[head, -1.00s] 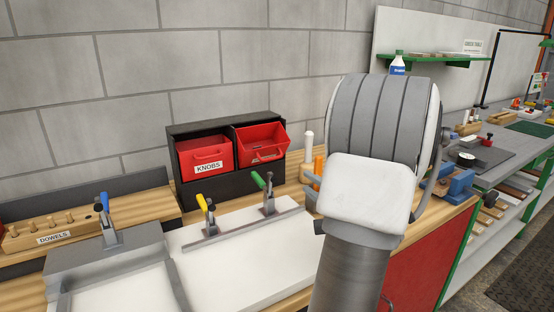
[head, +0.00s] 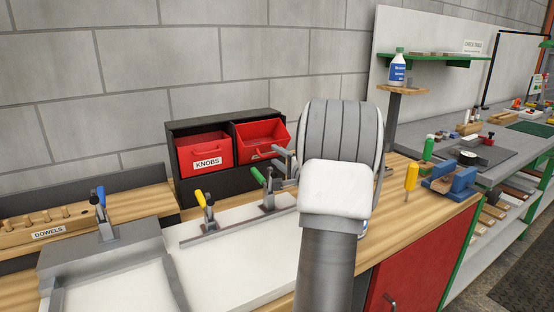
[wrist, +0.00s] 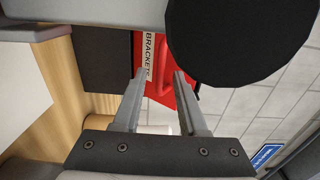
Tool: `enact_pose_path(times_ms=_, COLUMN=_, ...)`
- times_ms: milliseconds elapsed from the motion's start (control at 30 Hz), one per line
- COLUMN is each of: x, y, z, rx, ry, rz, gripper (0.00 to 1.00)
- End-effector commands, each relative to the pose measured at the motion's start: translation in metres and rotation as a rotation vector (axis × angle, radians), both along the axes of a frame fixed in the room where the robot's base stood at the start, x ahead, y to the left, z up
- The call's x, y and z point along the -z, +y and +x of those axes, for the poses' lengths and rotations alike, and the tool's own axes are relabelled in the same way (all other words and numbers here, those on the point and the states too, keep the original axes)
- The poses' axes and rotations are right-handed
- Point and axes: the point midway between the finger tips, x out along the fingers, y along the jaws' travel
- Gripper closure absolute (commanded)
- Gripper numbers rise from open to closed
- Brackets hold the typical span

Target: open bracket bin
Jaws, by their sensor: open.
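The bracket bin (head: 262,133) is the right red bin in the black rack, with its inside partly showing from above in the head view. The wrist view shows its red front (wrist: 180,105) and its BRACKETS label (wrist: 149,56). My gripper (head: 280,155) is open at the lower front of this bin. In the wrist view its two fingers (wrist: 160,73) point at the bin front, one on each side of a part of it. I cannot tell whether they touch it. My arm and the gripper hide part of the bin front and its handle.
The red KNOBS bin (head: 205,150) sits left in the black rack (head: 222,183). Toggle clamps with yellow (head: 199,197) and green (head: 258,175) handles stand close in front. A yellow-handled tool (head: 411,178) and a blue vise (head: 452,183) stand to the right.

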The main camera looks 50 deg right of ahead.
Motion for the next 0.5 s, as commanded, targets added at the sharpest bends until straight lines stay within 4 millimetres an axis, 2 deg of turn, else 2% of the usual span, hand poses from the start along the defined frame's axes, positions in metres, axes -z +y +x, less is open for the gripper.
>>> enact_pose_path(times_ms=367, x=0.0001, y=-0.0016, z=0.0053, rx=0.000, ry=0.000, rz=0.001, gripper=0.58)
enact_pose_path(times_ms=500, x=0.0001, y=-0.0015, z=0.0052, rx=0.000, ry=0.000, rz=0.001, gripper=0.84)
